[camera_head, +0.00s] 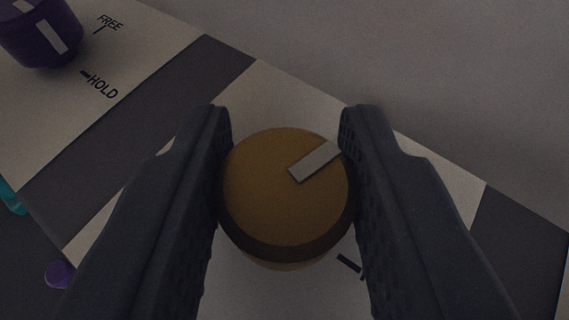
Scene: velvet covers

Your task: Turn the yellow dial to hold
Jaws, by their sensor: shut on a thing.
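The yellow dial (275,205) sits in the middle of the view on a pale plate (262,92). It looks dull amber in the dim light. A light grey pointer bar on its top points to the upper right. My gripper (285,125) has one finger on each side of the dial and is shut on it. A short dark tick mark shows on the plate below and right of the dial. No label words for this dial can be read; my fingers cover parts of its plate.
A purple dial (42,32) stands on another pale plate (130,62) at the upper left, marked FREE and HOLD. A small purple thing (59,274) and a teal thing (11,198) show at the left. The grey surface at upper right is bare.

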